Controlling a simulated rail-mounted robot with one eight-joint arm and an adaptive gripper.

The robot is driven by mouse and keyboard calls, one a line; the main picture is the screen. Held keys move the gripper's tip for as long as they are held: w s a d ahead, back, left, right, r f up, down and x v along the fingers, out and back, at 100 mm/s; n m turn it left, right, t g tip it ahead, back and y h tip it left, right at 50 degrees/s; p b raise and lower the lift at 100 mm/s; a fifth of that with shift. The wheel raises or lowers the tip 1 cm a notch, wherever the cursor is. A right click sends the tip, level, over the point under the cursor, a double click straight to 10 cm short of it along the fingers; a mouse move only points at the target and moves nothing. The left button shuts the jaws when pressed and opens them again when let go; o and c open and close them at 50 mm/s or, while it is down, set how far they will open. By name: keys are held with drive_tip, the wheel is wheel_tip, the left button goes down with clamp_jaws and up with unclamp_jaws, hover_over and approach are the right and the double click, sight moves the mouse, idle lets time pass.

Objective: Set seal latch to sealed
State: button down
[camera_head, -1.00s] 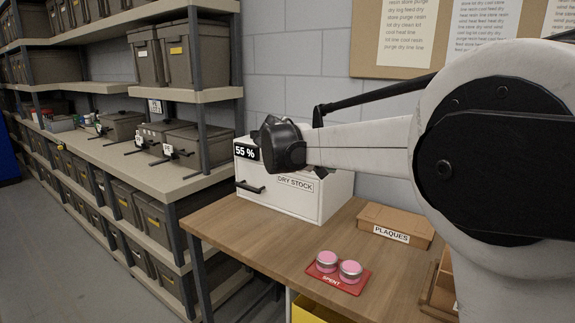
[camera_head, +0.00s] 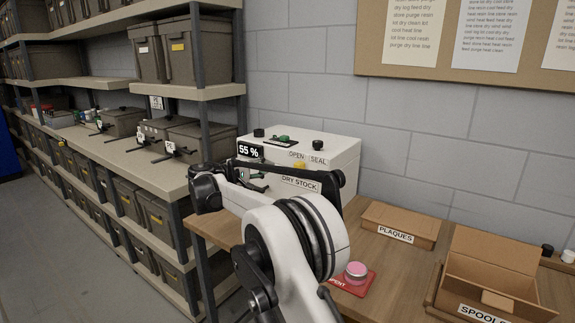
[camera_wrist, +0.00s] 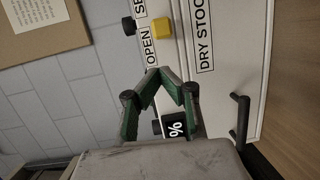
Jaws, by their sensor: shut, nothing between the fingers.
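The white DRY STOCK cabinet (camera_head: 345,165) stands on the wooden table against the wall. On its front, a yellow latch tab (camera_head: 299,166) sits just below the OPEN and SEAL labels; it also shows in the wrist view (camera_wrist: 162,28), between the two words. I cannot tell exactly how its position reads against them. My gripper (camera_wrist: 160,72) has green fingers that are shut at the tips and empty. It is in front of the cabinet, apart from the tab, which lies beyond the tips. In the head view my arm hides part of the cabinet front.
A 55 % display (camera_head: 250,151) and a dark handle (camera_wrist: 240,120) are on the cabinet front. Black knobs (camera_head: 318,143) stand on its top. PLAQUES box (camera_head: 398,222), SPOOLS box (camera_head: 490,272) and red SPENT tray (camera_head: 367,284) are on the table. Shelving (camera_head: 150,160) stands left.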

sight(299, 166)
drive_tip(key=shift+t+h, duration=0.4)
drive_tip(key=shift+w+a+f, duration=0.1)
drive_tip(key=shift+a+f, duration=0.2)
drive_tip(key=shift+a, duration=0.4)
drive_tip(key=shift+s+a+f, duration=0.1)
drive_tip(key=shift+a+f, duration=0.15)
drive_tip(key=shift+a, duration=0.4)
drive_tip(key=shift+w+a+f, duration=0.1)
drive_tip(key=shift+a+f, duration=0.2)
drive_tip(key=shift+a, duration=0.4)
drive_tip(key=p+x, duration=0.1)
drive_tip(key=x, duration=0.8)
drive_tip(key=shift+w+d, duration=0.2)
drive_tip(key=shift+d, duration=0.05)
drive_tip(key=shift+w+d, duration=0.1)
drive_tip(key=shift+d, duration=0.2)
drive_tip(key=shift+s+d, duration=0.45)
drive_tip(key=shift+d, duration=0.15)
drive_tip(key=shift+s+d, duration=0.25)
drive_tip(key=shift+d, duration=0.25)
drive_tip(key=shift+s+d, duration=0.25)
drive_tip(key=shift+d, duration=0.2)
